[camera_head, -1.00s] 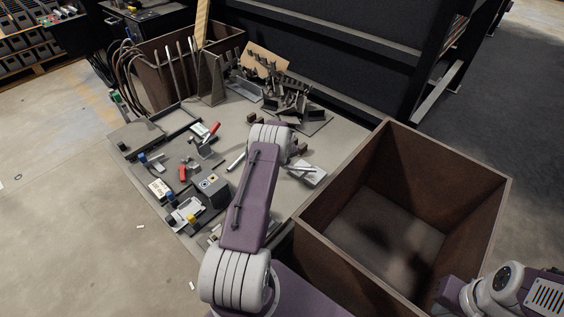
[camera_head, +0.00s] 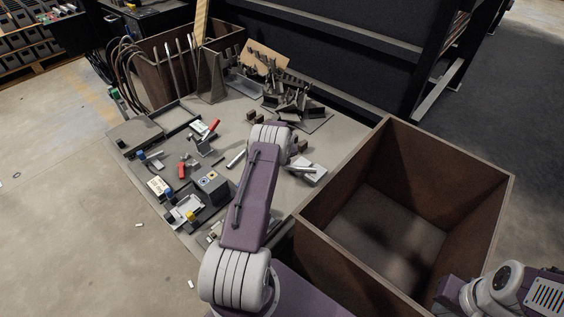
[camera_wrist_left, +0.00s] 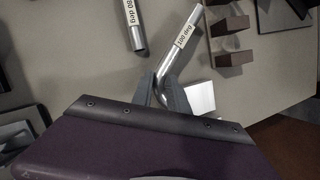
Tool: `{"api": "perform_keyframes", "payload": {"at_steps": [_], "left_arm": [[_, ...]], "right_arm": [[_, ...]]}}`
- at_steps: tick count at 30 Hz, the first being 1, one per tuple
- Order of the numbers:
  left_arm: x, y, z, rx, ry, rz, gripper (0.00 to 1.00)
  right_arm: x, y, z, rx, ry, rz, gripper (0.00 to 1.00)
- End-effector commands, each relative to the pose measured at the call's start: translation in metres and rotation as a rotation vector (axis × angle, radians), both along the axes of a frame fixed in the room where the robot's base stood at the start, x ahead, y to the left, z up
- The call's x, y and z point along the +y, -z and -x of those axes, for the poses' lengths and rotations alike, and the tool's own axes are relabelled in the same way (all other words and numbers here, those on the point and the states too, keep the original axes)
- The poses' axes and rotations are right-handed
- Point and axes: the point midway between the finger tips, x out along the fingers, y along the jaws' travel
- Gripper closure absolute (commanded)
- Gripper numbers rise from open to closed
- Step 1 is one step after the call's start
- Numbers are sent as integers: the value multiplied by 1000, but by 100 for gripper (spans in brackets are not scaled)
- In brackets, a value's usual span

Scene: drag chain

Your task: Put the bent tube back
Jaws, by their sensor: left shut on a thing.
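A shiny bent tube (camera_wrist_left: 179,45) with a white degree label shows in the left wrist view. My left gripper (camera_wrist_left: 161,88) is shut on its lower end, near the bend. The tube also shows in the head view (camera_head: 299,168), just right of my left wrist, by a white block (camera_head: 316,178). I cannot tell whether it touches the table or the block. My left fingers are hidden in the head view. A second labelled tube (camera_wrist_left: 135,25) lies apart to the left. My right arm shows at the lower right of the head view; its gripper (camera_head: 462,298) is too cut off to judge.
A large brown open bin (camera_head: 404,262) stands right of the grey table (camera_head: 225,130). Brown blocks (camera_wrist_left: 232,58) lie right of the tube. Metal parts (camera_head: 290,100) crowd the table's back. Small parts and a grey box (camera_head: 212,187) fill the left front.

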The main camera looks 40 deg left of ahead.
Motion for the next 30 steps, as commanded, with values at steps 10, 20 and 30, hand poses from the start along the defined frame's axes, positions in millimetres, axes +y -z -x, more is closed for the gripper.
{"api": "perform_keyframes", "payload": {"at_steps": [10, 20, 30], "left_arm": [[-1, 1, 1, 3, 1, 0, 100], [-1, 1, 1, 3, 1, 0, 55], [-6, -26, 7, 2, 2, 1, 55]], "right_arm": [[0, 0, 0, 0, 0, 0, 100], [0, 0, 0, 0, 0, 0, 100], [0, -17, 0, 0, 0, 0, 100]]}}
